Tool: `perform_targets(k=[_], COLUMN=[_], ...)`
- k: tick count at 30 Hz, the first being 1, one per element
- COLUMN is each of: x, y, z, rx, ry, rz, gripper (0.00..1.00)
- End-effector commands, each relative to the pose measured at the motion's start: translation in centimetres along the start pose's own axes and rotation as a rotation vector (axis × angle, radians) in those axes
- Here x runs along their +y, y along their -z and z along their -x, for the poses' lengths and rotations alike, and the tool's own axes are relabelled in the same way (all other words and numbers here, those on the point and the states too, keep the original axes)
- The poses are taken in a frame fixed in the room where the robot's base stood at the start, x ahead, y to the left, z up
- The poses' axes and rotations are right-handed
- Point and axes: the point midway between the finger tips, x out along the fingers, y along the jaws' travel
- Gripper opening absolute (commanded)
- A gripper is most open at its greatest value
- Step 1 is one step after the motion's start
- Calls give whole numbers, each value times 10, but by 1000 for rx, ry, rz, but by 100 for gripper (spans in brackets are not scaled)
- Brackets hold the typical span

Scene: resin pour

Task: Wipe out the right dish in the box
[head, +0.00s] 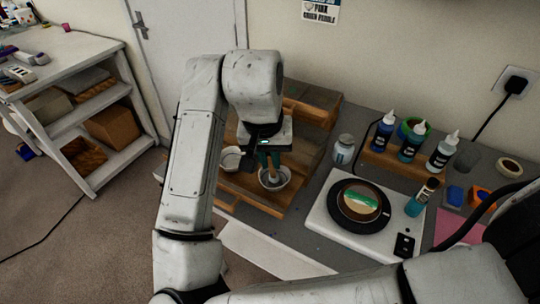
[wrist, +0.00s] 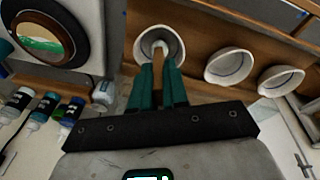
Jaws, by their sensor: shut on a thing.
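The right dish (head: 286,182) is a small white round dish in the wooden box (head: 262,207). It also shows at the top of the wrist view (wrist: 140,47). My gripper (head: 269,163), with teal fingers, is right above this dish, pointing down. In the wrist view my gripper (wrist: 160,68) is shut on a slim tan-handled tool (wrist: 160,49), whose far end is inside the dish. The tool's tip is hard to make out, and I cannot tell if it touches the dish floor. A second white dish (head: 231,159) sits to the left, partly behind my arm.
A white unit with a black turntable (head: 343,218) stands right of the box. A jar (head: 344,150) stands behind it. Several dropper bottles (head: 410,142) sit in a wooden rack at the back. A third white dish (wrist: 280,80) shows in the wrist view.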

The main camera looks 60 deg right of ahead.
Motion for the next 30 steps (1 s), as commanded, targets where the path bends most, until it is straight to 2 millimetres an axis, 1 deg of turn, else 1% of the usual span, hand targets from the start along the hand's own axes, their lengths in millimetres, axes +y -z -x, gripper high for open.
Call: perform_targets(k=[17, 25, 30], x=[-1, 2, -2], y=[-2, 5, 4], z=[-8, -6, -8], rx=[0, 0, -1], ry=[0, -1, 0], rz=[0, 1, 3], gripper=[0, 0, 0])
